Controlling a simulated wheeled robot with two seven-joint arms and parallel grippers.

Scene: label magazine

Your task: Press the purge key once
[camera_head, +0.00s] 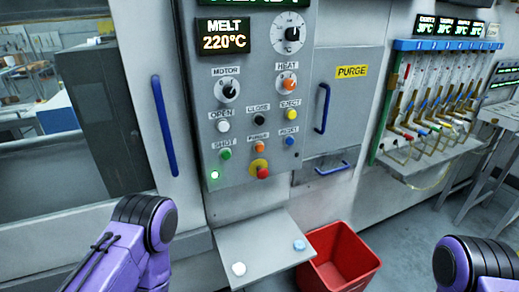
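The purge key (259,147) is a small orange button on the grey control panel. The small label above it is blurred but seems to read PURGE. It sits between the green SHOT button (225,154) and a blue button (290,140), just above a red knob on a yellow disc (260,169). A yellow PURGE sign (351,71) is on the door to the right. Only purple links of my two arms show, at the lower left and lower right; both grippers are out of view, and nothing touches the key.
A small shelf (255,246) juts out below the panel, with a white and a blue round button on it. A red bin (340,259) stands on the floor beside it. Blue handles are left and right of the panel. The space before the panel is clear.

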